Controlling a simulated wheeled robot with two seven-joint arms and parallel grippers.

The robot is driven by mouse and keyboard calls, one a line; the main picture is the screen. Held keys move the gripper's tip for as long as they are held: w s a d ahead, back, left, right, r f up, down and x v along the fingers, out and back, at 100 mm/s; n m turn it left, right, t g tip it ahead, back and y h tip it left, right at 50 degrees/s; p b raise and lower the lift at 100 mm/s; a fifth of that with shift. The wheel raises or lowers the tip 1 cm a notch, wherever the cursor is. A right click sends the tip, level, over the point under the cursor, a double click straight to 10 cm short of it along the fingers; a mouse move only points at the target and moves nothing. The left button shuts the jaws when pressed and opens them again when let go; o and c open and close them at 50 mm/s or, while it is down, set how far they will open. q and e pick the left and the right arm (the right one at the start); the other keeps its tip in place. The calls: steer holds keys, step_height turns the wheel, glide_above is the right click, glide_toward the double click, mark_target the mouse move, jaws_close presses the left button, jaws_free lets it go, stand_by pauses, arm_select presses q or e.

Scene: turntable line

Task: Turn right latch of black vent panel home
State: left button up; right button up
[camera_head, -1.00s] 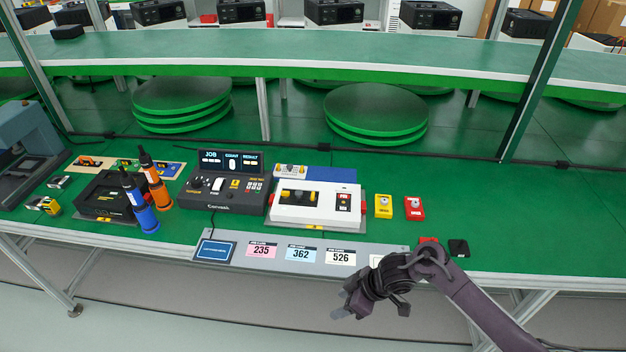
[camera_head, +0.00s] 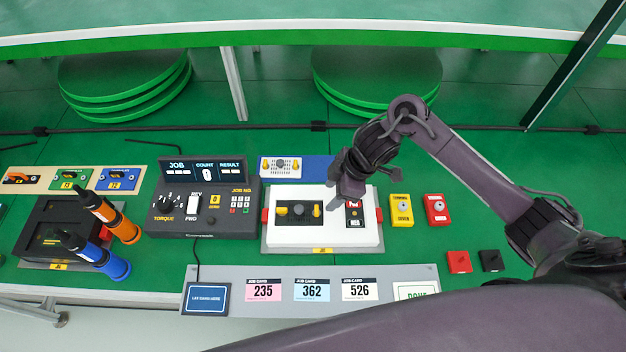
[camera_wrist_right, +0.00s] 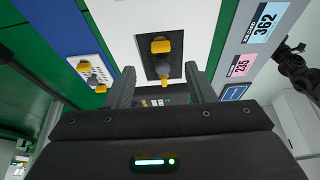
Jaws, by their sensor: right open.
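The black vent panel (camera_head: 298,213) lies on the white box, with a round grey vent in its middle and a yellow latch at each end. The right latch (camera_head: 317,210) stands front to back, across the panel's length; it is the nearer, larger yellow latch (camera_wrist_right: 160,46) in the right wrist view. The left latch (camera_head: 281,211) looks turned along the panel. My right gripper (camera_head: 343,190) is open and empty above the box's right part, just right of the right latch. In the right wrist view its fingers (camera_wrist_right: 160,88) frame the panel, apart from the latches.
A red-and-black switch plate (camera_head: 355,214) is under my right gripper. A small white panel (camera_head: 281,167) on a blue mat lies behind the box. Yellow (camera_head: 401,210) and red (camera_head: 438,209) button boxes stand right. A dark arm part, probably my left (camera_wrist_right: 298,68), shows in the wrist view.

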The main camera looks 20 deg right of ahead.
mark_target(318, 209)
steer(key=x, duration=0.3)
steer(key=shift+s+a, duration=0.1)
steer(key=shift+x, duration=2.2)
steer(key=shift+f, duration=0.1)
arm_select(q)
steer(key=shift+s+a, duration=0.2)
steer(key=shift+s, duration=0.6)
arm_select(e)
steer(key=c, duration=0.5)
arm_select(q)
steer(key=shift+s, duration=0.55)
arm_select(e)
steer(key=c, duration=0.5)
